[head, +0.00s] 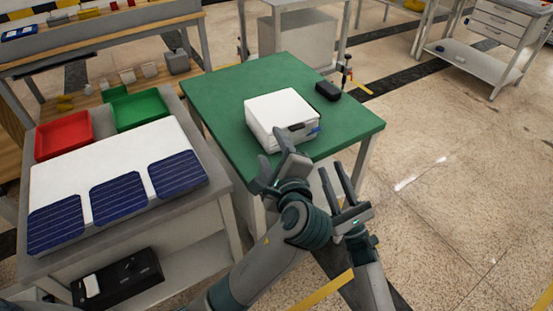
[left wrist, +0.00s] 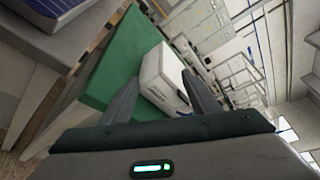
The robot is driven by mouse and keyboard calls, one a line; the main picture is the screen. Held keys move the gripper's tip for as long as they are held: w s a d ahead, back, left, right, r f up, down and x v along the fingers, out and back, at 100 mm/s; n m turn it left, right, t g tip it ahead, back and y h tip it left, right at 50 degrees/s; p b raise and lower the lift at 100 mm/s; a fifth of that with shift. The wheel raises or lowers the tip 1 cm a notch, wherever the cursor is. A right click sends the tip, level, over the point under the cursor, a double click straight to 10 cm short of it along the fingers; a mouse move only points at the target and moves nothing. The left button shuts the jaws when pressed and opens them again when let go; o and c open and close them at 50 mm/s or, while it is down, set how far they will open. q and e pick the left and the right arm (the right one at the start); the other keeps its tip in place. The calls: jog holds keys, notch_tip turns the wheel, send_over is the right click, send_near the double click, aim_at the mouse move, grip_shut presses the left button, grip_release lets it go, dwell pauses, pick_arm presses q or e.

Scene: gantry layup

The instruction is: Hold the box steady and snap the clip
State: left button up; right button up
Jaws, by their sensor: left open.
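The white box (head: 276,112) sits on the green table (head: 217,88), near its front edge. A dark clip (head: 297,128) with a small blue part is on its front side. My left gripper (head: 277,148) is open and empty, just in front of the box, with one finger overlapping the box's lower front in the head view. In the left wrist view, the box (left wrist: 160,76) shows beyond and between the two spread fingers (left wrist: 163,90). My right gripper (head: 332,167) is open and empty, right of the left one and in front of the table edge.
A black object (head: 327,91) lies on the table right of the box. A grey bench on the left holds a white panel with blue cells (head: 118,196), a red tray (head: 63,135) and a green tray (head: 140,109). Floor on the right is clear.

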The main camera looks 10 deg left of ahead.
aim_at(262, 129)
pick_arm(q)
jog(key=x, duration=0.9)
jog(key=shift+w+a, duration=0.2)
jog(key=shift+w, duration=0.15)
jog(key=shift+c, duration=0.2)
